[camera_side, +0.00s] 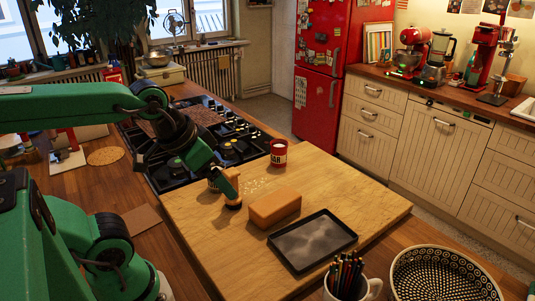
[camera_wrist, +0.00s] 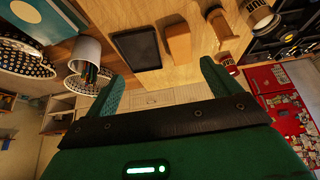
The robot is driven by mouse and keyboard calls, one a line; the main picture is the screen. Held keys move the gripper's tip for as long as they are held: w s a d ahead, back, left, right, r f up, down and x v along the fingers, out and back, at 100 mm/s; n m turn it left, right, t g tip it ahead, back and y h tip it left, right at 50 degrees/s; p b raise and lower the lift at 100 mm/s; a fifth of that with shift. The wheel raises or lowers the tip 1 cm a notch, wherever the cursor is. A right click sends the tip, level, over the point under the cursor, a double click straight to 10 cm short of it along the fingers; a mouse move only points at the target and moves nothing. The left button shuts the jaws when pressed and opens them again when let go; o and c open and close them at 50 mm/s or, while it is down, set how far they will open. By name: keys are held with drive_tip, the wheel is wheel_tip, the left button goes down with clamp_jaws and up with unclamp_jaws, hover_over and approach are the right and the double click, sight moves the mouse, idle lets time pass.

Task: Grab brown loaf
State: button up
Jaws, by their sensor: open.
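The brown loaf (camera_side: 274,207), a plain rectangular block, lies on the wooden board (camera_side: 335,185) in the side view, just behind the dark tray. In the wrist view the loaf (camera_wrist: 178,43) shows past the fingertips, at the upper middle. My gripper (camera_side: 214,167) is above the board's left part, left of the loaf and higher than it. In the wrist view its two green fingers (camera_wrist: 160,82) are spread wide with nothing between them. The gripper is apart from the loaf.
A dark tray (camera_side: 313,241) lies close in front of the loaf. A small brown item (camera_side: 232,203) stands left of it, near the gripper. A red can (camera_side: 279,153) stands farther back. A pencil cup (camera_side: 347,285) and patterned bowl (camera_side: 440,276) are at the front. The board's right side is clear.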

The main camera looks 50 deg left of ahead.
drive_tip(key=shift+w, duration=0.1)
drive_tip(key=g, duration=0.5)
hover_over(276, 200)
drive_tip(key=shift+n, duration=0.4)
drive_tip(key=f, duration=1.2)
drive_tip(key=shift+s, duration=0.3)
drive_tip(key=shift+w+a+f+g, duration=0.2)
drive_tip(key=shift+w+f+g, duration=0.1)
drive_tip(key=shift+f, duration=0.25)
drive_tip(key=shift+f, duration=0.15)
drive_tip(key=shift+d+f, duration=0.2)
drive_tip(key=shift+f, duration=3.55)
